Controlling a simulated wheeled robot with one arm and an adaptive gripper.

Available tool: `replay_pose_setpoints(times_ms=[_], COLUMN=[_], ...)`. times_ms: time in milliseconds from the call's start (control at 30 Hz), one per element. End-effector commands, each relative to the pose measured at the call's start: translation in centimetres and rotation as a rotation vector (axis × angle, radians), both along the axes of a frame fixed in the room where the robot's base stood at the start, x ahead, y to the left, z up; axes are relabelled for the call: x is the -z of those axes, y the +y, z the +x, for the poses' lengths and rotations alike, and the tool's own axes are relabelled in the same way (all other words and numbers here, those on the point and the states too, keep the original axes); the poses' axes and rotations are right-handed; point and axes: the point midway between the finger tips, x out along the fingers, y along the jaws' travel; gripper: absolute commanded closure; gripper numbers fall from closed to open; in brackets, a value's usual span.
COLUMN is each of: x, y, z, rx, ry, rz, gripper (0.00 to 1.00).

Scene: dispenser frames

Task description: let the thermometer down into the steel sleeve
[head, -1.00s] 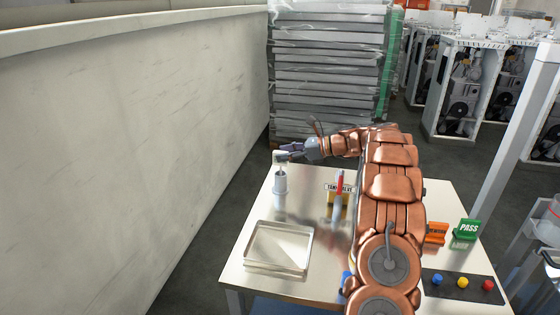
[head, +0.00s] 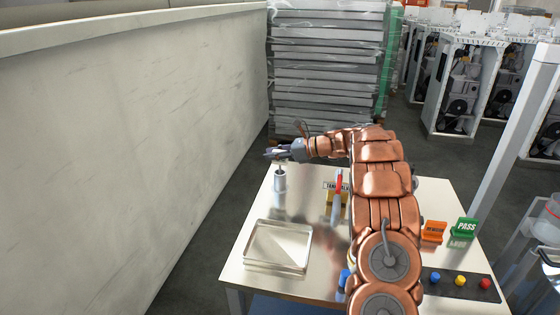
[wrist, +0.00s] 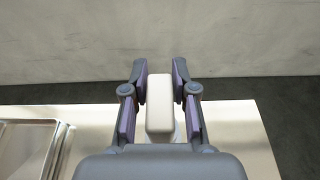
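In the wrist view, a pale, rounded block (wrist: 160,103), apparently the thermometer's head, lies between the two fingers of my gripper (wrist: 160,72). Narrow gaps show on both sides, so the gripper looks open around it. In the head view, my gripper (head: 272,154) reaches left at the top of a pale upright cylinder (head: 280,181), which looks like the steel sleeve at the back left of the table. The fingers partly cover the head there. The thermometer's stem and how deep it sits cannot be made out.
A shallow metal tray (head: 249,249) lies at the table's front left. A TANK VALVE block (head: 331,198) with a red-topped part stands to the right of the cylinder. PASS (head: 466,227) and orange (head: 433,231) signs and a button panel (head: 460,283) are at the right.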

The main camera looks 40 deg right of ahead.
Motion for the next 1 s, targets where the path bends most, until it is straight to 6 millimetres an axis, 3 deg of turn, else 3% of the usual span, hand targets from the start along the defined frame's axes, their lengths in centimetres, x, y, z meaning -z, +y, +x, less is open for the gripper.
replay_pose_setpoints(times_ms=[233,667,1000], x=[0.0,-0.4,-5.3], y=[0.0,0.1,0.1], z=[0.0,0.0,0.1], rx=[0.000,-0.001,-0.002], ry=[0.000,0.000,-0.003], rz=[0.000,0.000,-0.001], gripper=[1.00,1.00,1.00])
